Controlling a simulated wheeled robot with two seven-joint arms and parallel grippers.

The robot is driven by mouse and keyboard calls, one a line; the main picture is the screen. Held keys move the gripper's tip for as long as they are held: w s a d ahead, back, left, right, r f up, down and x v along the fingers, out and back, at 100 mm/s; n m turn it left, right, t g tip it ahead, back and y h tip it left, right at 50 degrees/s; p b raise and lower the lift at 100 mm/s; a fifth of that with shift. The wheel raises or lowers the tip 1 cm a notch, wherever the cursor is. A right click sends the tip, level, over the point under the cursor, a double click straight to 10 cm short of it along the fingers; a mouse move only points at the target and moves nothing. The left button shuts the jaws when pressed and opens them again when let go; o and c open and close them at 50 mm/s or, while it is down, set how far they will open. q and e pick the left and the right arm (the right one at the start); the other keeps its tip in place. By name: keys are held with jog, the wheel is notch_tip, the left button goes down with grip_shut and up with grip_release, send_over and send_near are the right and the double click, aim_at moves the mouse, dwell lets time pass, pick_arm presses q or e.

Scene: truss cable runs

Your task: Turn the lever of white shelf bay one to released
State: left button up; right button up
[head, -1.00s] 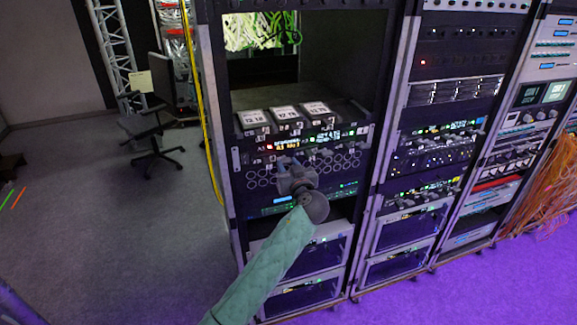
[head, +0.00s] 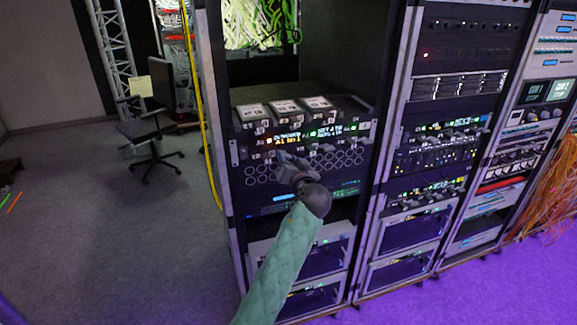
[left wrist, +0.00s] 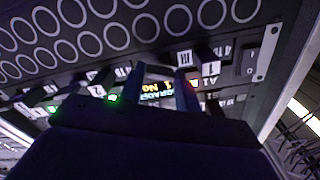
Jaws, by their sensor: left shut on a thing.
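My left gripper (head: 283,156) is at the front of a dark shelf unit (head: 340,141) in the left rack, just below its row of small lit displays. In the left wrist view its two fingers (left wrist: 161,92) are close together, seemingly shut on a small grey lever (left wrist: 160,70) at the panel. The grip itself is partly hidden, and I cannot tell the lever's position. An amber display (left wrist: 157,89) shows between the fingers. A tile marked 1 (left wrist: 212,68) and a dark lever (left wrist: 205,50) are just beside the right-hand finger. My right gripper is not in view.
Three boxes with white labels (head: 284,106) sit above the displays. A panel of round holes (head: 345,162) lies below them. More racks (head: 440,150) stand to the right. A yellow cable (head: 203,110) runs down the rack's left edge; open floor and a chair (head: 150,130) lie left.

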pick_arm(q)
jog(key=shift+m, duration=1)
jog(key=shift+r+m+p, duration=0.1)
jog(key=shift+m+p, duration=0.2)
jog(key=shift+m, duration=0.6)
jog(key=m+p, duration=0.1)
jog(key=m, duration=0.1)
jog(key=shift+m, duration=0.4)
jog(key=m+p, duration=0.2)
jog(key=m, duration=0.2)
jog(key=shift+m, duration=0.3)
jog(key=shift+m+p, duration=0.65)
jog(key=shift+m, duration=0.25)
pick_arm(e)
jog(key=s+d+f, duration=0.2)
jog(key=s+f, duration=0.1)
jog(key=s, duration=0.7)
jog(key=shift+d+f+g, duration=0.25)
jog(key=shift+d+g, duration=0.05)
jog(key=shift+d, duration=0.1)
pick_arm(q)
jog(key=o, duration=1)
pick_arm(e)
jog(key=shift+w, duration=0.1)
